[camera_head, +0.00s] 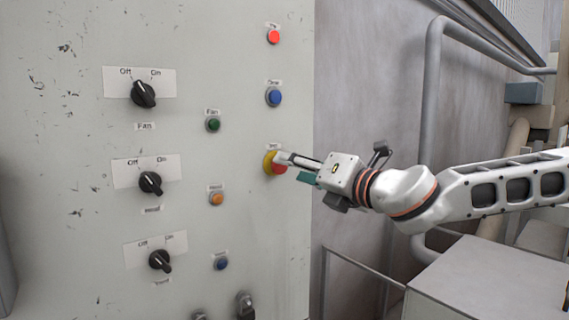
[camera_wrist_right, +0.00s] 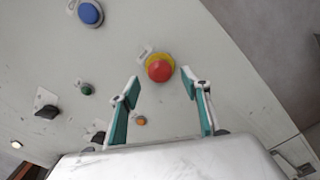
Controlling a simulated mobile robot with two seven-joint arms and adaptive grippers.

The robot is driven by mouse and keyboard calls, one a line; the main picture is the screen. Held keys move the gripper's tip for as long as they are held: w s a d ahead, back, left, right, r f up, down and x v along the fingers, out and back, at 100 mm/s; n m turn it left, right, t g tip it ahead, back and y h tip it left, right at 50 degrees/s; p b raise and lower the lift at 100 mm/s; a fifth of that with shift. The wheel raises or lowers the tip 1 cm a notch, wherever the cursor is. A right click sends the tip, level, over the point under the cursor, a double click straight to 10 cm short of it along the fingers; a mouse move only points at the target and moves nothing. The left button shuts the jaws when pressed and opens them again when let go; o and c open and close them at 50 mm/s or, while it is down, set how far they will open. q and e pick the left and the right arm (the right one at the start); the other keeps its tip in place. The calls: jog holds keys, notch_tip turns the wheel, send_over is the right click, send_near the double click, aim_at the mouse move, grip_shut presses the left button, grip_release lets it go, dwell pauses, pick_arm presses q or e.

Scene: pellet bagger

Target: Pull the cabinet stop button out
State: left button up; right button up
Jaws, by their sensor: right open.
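The cabinet stop button (camera_head: 278,168) is a red mushroom head on a yellow base near the cabinet's right edge. It is partly hidden behind my right gripper (camera_head: 287,166) in the head view. In the right wrist view the stop button (camera_wrist_right: 160,68) lies ahead of and between the two teal-padded fingers of my right gripper (camera_wrist_right: 162,92). The fingers are apart with nothing between them, and they do not visibly touch the button. My left gripper is in neither view.
The cabinet (camera_head: 240,220) also carries a red light (camera_head: 273,37), a blue button (camera_head: 274,97), a green button (camera_head: 213,125) and an orange button (camera_head: 216,199). Black rotary switches (camera_head: 150,183) stand at left. A grey pipe (camera_head: 432,110) and a grey box (camera_head: 470,275) are at right.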

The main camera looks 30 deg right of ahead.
aim_at(282, 166)
jog(key=shift+w+a, duration=0.2)
jog(key=shift+w, duration=1.9)
jog(key=shift+f, duration=0.1)
grip_shut()
